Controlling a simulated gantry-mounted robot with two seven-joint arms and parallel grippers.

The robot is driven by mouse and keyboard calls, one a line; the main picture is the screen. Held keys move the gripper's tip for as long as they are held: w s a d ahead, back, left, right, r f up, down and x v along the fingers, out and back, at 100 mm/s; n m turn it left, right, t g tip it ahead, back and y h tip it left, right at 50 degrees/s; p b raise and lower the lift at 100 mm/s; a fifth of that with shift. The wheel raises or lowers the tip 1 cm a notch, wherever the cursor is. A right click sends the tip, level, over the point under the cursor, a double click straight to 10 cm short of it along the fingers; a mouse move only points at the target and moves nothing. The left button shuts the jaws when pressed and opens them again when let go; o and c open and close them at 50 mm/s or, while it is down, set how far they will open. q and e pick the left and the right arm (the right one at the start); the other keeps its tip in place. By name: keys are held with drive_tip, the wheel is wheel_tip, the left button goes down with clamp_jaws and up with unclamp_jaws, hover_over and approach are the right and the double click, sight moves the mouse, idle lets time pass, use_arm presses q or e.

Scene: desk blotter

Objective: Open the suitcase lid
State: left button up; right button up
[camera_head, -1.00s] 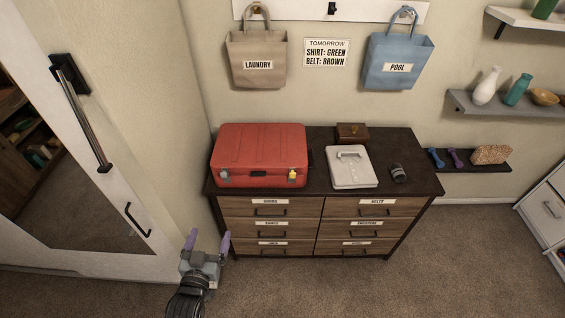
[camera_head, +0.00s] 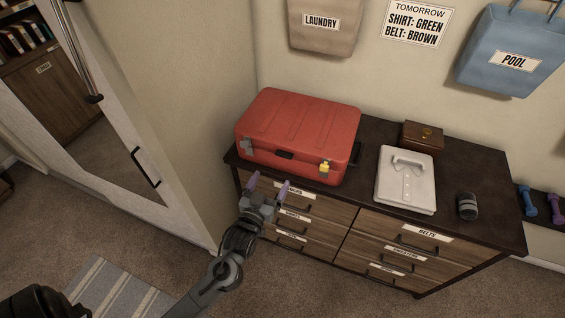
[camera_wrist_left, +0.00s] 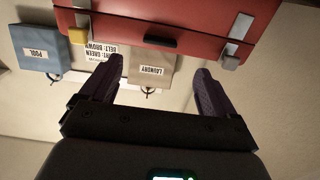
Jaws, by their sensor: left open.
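A red suitcase (camera_head: 298,130) lies shut on the left part of the dark dresser top. Its front face has a black handle (camera_head: 284,155), a grey latch (camera_head: 247,146) at the left and a latch with a yellow piece (camera_head: 324,168) at the right. My left gripper (camera_head: 269,187) is open and empty in front of the dresser, just below the suitcase's front face and apart from it. In the left wrist view the suitcase (camera_wrist_left: 130,45) appears upside down beyond the open fingers (camera_wrist_left: 155,88). My right gripper is not in view.
A folded white shirt (camera_head: 405,180), a small brown box (camera_head: 423,135) and a dark rolled item (camera_head: 467,206) lie on the dresser top (camera_head: 366,200) to the right. Labelled drawers are below. A mirrored door (camera_head: 100,120) stands at the left.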

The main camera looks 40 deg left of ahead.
sight(283, 157)
use_arm(q)
drive_tip(key=x, duration=0.9)
drive_tip(key=shift+w+a, duration=0.2)
drive_tip(key=shift+w, duration=0.1)
